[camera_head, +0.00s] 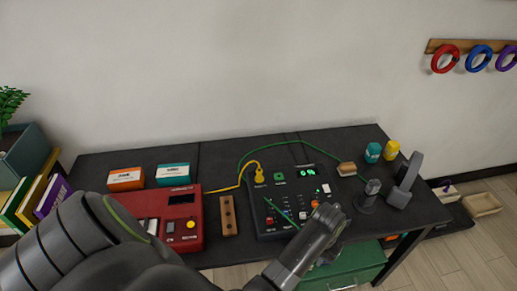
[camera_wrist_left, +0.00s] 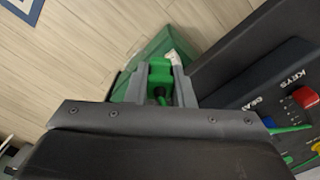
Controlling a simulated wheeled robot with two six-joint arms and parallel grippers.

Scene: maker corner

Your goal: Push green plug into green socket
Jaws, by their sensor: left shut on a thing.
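A green plug (camera_wrist_left: 160,72) with a dark round opening sits between the two grey fingers of my left gripper (camera_wrist_left: 157,92) in the left wrist view. The gripper is shut on it. In the head view my left arm (camera_head: 318,225) reaches over the front of the black panel (camera_head: 288,185); I cannot make out the plug there. A small green socket (camera_head: 279,177) shows at the panel's back, to the right of the yellow plug (camera_head: 259,177). The plug is apart from the socket. My right gripper is not in view.
A red device (camera_head: 178,212) and a wooden strip (camera_head: 227,216) lie left of the panel. A dark stand (camera_head: 405,182) is at right. A green box (camera_head: 345,272) stands below the table's front edge.

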